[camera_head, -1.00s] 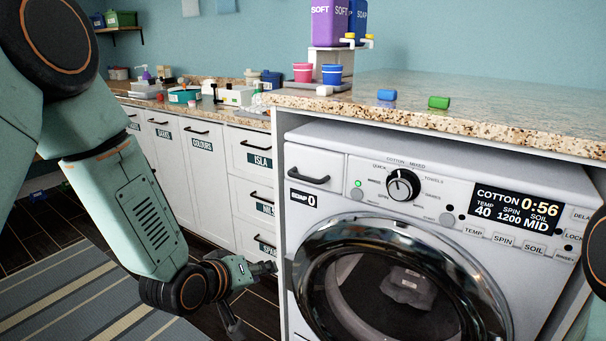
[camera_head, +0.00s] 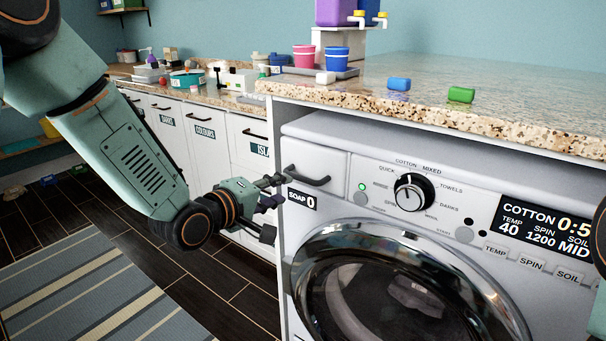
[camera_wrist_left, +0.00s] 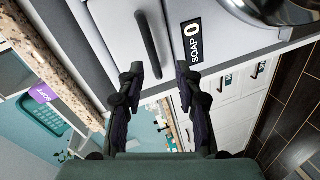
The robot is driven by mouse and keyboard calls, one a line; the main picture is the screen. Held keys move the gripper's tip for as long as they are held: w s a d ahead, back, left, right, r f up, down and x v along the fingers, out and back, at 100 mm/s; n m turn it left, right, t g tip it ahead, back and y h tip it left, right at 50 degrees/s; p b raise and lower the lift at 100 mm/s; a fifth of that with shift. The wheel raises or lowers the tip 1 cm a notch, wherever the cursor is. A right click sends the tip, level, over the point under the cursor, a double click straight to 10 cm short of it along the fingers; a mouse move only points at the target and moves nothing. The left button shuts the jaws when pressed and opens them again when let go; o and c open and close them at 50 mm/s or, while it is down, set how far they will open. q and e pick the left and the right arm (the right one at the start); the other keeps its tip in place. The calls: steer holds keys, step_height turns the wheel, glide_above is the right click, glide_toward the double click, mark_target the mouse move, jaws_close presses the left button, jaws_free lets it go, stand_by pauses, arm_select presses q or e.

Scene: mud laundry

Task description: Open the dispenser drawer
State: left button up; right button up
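The dispenser drawer (camera_head: 333,167) is the white panel at the washer's top left and looks closed. Its dark bar handle (camera_head: 308,177) also shows in the left wrist view (camera_wrist_left: 147,40), beside the "SOAP 0" label (camera_wrist_left: 192,40). My left gripper (camera_head: 270,208) is open and empty, just left of the drawer front at about handle height. In the left wrist view its two fingers (camera_wrist_left: 160,84) are spread, and the handle's near end lies between the tips in the picture. I see no contact. My right gripper is out of view.
The granite counter (camera_head: 450,85) overhangs above. A white side panel (camera_head: 279,140) and drawer cabinets (camera_head: 193,140) stand left. The floor (camera_head: 225,275) is clear beneath the gripper.

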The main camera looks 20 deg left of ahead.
mark_target(298, 179)
arm_select(q)
steer(key=w+d, duration=0.1)
steer(key=w, duration=0.1)
steer(key=w+n+b, duration=0.1)
steer(key=w, duration=0.2)
steer(key=w+d+n+b, duration=0.1)
steer(key=w, duration=0.1)
steer(key=shift+w+d+f, duration=0.15)
steer(key=shift+d+f, duration=0.15)
steer(key=shift+f, duration=0.05)
steer(key=shift+w+f, duration=0.1)
steer(key=shift+w, duration=0.05)
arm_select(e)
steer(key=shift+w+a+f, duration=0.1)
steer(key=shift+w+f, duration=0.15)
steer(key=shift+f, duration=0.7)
arm_select(q)
steer(key=shift+a, duration=0.1)
steer(key=shift+c, duration=0.2)
steer(key=c, duration=0.3)
jaws_close()
